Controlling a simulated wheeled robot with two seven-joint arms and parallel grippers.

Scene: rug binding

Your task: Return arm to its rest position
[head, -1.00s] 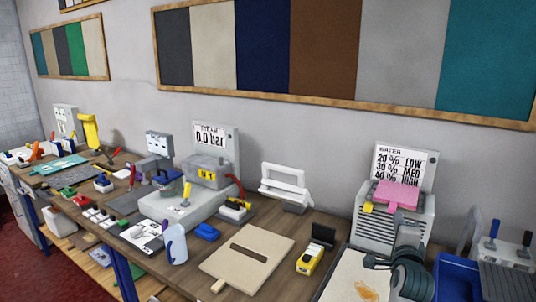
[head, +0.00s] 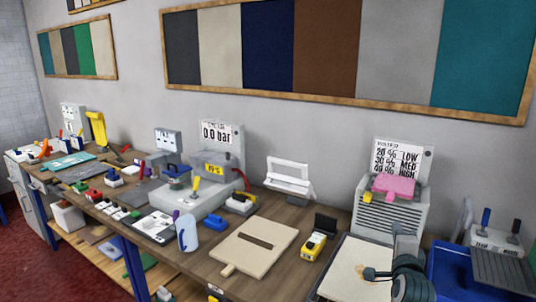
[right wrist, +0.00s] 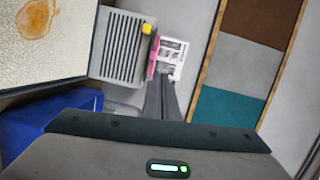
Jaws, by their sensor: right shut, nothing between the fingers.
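My right gripper (head: 382,273) is dark grey, low at the right in the head view, over the pale board (head: 345,283) with an orange-brown stain. It is shut and empty. In the right wrist view its narrow fingers (right wrist: 163,98) are together, pointing toward the grey ribbed water unit (right wrist: 124,48) and its printed sign. The stain (right wrist: 36,17) shows at the top left there. My left gripper is in neither view.
The ribbed water unit (head: 388,216) with a pink pad stands behind my right gripper. A blue tray (head: 450,272) lies to its right. A beige board with a slot (head: 232,256), a yellow tool (head: 313,246) and a steam unit (head: 222,150) stand to the left.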

